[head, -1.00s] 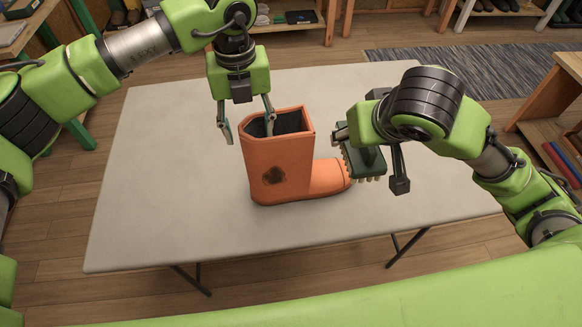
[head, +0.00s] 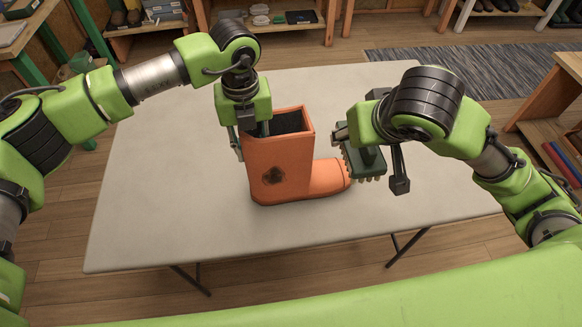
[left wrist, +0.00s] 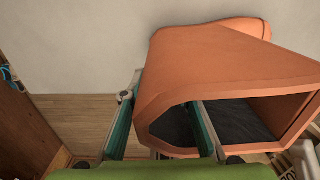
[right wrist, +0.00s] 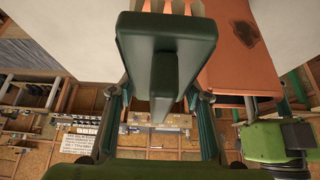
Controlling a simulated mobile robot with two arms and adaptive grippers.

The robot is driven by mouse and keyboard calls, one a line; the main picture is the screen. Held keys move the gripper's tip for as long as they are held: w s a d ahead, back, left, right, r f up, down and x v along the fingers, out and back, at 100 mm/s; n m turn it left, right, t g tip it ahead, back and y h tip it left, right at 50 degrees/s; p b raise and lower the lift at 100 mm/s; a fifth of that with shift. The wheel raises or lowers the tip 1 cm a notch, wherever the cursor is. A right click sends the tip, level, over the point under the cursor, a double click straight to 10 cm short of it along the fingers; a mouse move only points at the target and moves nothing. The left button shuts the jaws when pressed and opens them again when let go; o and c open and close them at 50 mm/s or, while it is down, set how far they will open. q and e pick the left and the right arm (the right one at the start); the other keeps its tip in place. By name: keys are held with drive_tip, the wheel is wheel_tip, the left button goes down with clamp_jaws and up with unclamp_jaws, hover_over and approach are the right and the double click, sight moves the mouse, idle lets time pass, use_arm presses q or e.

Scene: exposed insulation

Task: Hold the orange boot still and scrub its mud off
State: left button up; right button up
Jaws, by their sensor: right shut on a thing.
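The orange boot (head: 280,155) stands upright on the table, toe to the right, with a dark mud patch (head: 272,176) on its shaft. The patch also shows in the right wrist view (right wrist: 245,33). My left gripper (head: 250,142) is open at the boot's top left rim, one finger outside the shaft and one inside the opening. In the left wrist view (left wrist: 162,115), the boot wall lies between the parted fingers. My right gripper (right wrist: 160,105) is shut on the green scrub brush (right wrist: 165,45). The brush (head: 368,162) is beside the toe, pale bristles partly visible; contact is unclear.
The grey table (head: 170,200) is otherwise clear, with free room left of and in front of the boot. A grey rug (head: 470,75) lies on the wooden floor behind. Shelves with shoes and boxes stand along the back, and a wooden shelf (head: 545,120) is at right.

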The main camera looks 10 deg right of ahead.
use_arm(q)
clamp_jaws()
drive_tip(key=shift+d+r, duration=0.1)
drive_tip(key=shift+s+f, duration=0.2)
drive_tip(key=shift+f, duration=0.1)
